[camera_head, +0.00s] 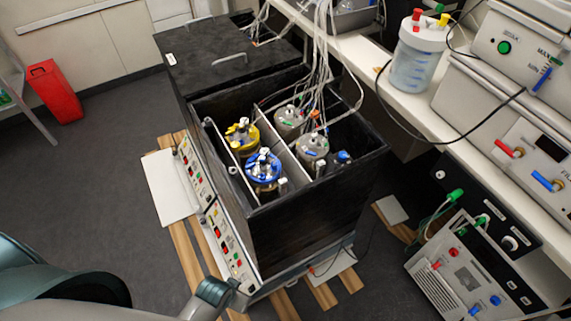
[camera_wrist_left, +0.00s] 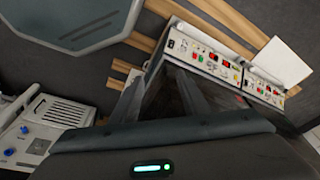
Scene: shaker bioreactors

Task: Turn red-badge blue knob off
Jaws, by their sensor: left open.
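The shaker bioreactor's front carries two control panels. In the head view the nearer panel (camera_head: 229,243) and the farther panel (camera_head: 193,172) show red and green spots and small controls. The wrist view also shows one panel (camera_wrist_left: 203,56) and the other (camera_wrist_left: 264,90). Their knobs are too small for me to pick out a blue one with a red badge. My left gripper (camera_wrist_left: 158,78) is open and empty, its fingers apart, with the panels beyond and to the right. In the head view my left arm is at the bottom left. My right gripper is out of view.
The black shaker box (camera_head: 320,222) holds vessels with yellow (camera_head: 241,133) and blue (camera_head: 263,167) tops. A bench with instruments runs along the right. Wooden slats (camera_head: 186,262) lie under the box. Open floor lies left, with a red bin (camera_head: 54,91) farther back.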

